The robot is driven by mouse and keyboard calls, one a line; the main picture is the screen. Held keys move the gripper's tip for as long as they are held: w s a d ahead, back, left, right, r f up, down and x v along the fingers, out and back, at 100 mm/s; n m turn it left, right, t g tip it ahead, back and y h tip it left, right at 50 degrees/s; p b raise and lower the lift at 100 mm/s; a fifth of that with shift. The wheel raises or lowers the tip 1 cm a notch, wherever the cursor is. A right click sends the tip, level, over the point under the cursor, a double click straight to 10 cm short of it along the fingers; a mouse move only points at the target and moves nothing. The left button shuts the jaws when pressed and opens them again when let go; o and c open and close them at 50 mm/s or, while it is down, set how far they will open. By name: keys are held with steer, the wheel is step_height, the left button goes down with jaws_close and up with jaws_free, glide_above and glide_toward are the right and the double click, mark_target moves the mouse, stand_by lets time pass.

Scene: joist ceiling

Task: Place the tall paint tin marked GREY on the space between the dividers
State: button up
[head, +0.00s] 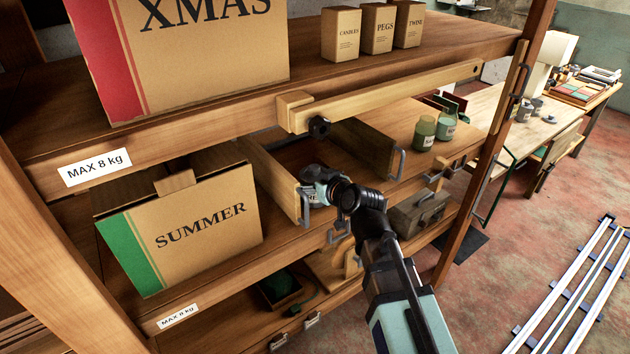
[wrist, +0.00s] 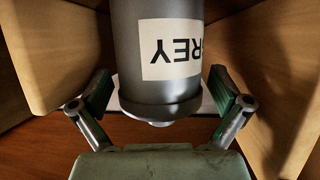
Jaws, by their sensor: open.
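The grey paint tin marked GREY (wrist: 158,40) is close up in the wrist view, its label upside down in the picture. My gripper (wrist: 161,88) is open, with one finger on each side of the tin's rimmed end and a visible gap at both sides. In the head view my gripper (head: 318,188) is at the front of the middle shelf, and the tin is mostly hidden behind it. The tin is between the left wooden divider (head: 273,180) and the right wooden divider (head: 366,147). I cannot see whether its base touches the shelf.
Two greenish jars (head: 424,133) stand to the right on the middle shelf. A SUMMER box (head: 200,229) is to the left. A wooden bar (head: 390,97) runs along the shelf above, near my gripper.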

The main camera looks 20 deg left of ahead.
steer(key=b+v, duration=0.1)
steer(key=v, duration=0.5)
steer(key=shift+s+d+f, duration=0.1)
steer(key=shift+s+d, duration=0.15)
steer(key=shift+s, duration=0.05)
steer(key=shift+b+v, duration=2.6)
steer(key=shift+b, duration=1.5)
steer(key=shift+w, duration=0.1)
